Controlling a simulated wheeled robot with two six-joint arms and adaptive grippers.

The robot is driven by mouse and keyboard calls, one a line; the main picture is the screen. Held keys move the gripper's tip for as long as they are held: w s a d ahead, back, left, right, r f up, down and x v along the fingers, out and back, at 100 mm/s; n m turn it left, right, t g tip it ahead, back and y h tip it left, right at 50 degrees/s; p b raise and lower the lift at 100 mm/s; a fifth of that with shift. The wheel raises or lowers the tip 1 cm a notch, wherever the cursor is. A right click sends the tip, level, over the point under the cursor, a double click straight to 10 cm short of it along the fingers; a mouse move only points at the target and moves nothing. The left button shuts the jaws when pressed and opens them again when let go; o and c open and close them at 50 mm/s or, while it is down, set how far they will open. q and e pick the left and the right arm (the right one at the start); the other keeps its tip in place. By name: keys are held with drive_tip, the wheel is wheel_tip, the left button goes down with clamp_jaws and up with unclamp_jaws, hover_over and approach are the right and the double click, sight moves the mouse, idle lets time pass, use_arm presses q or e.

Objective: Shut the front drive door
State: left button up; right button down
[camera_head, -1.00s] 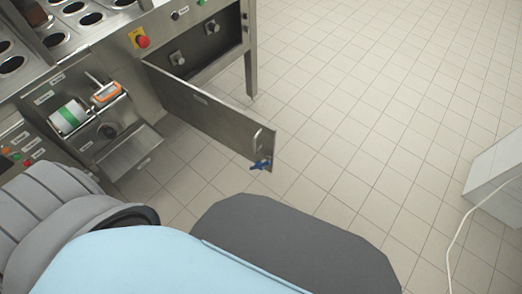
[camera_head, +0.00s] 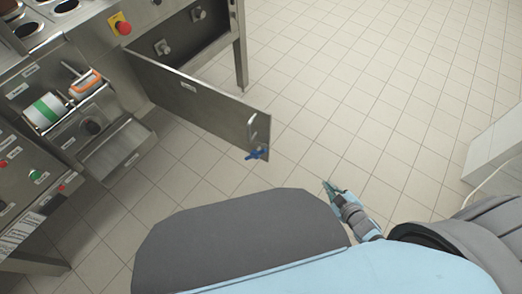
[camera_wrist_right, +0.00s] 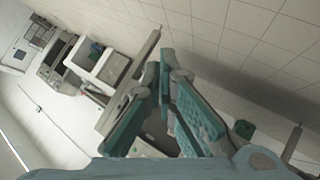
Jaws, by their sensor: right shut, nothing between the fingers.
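The front drive door (camera_head: 195,97) is a flat steel panel hinged at its left edge on the steel machine. It stands open, swung out over the floor. A pull handle (camera_head: 253,127) and a blue latch knob (camera_head: 257,153) sit near its free right edge. My right gripper (camera_head: 326,184) is shut and empty, to the right of the door's free edge and apart from it. In the right wrist view its teal fingers (camera_wrist_right: 160,72) come together with nothing between them, and the door cannot be made out there. My left gripper is not in view.
The open bay (camera_head: 180,38) behind the door shows two round fittings. A white cabinet (camera_head: 495,145) with a cable stands at the right. Tiled floor between is clear.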

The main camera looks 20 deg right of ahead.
drive_tip(key=w+a+r+n+t+y+b, duration=0.3)
drive_tip(key=w+r+n+t+y+b, duration=0.15)
drive_tip(key=w+r+n, duration=0.35)
drive_tip(key=n+g+y+b, duration=0.4)
drive_tip(key=n+g+y, duration=0.4)
drive_tip(key=n+y, duration=0.6)
approach(251, 140)
drive_tip(key=s+d+r+n+h, duration=0.1)
drive_tip(key=s+n+h, duration=0.1)
drive_tip(key=s, duration=0.4)
drive_tip(key=shift+m+h, duration=0.25)
drive_tip(key=shift+m, duration=0.05)
drive_tip(key=w+a, duration=0.1)
drive_tip(key=w, duration=0.1)
drive_tip(key=w+a+b, duration=0.1)
drive_tip(key=w+a, duration=0.1)
drive_tip(key=w, duration=0.1)
drive_tip(key=w+a, duration=0.2)
drive_tip(key=shift+w+r+b, duration=0.15)
drive_tip(key=shift+b, duration=0.2)
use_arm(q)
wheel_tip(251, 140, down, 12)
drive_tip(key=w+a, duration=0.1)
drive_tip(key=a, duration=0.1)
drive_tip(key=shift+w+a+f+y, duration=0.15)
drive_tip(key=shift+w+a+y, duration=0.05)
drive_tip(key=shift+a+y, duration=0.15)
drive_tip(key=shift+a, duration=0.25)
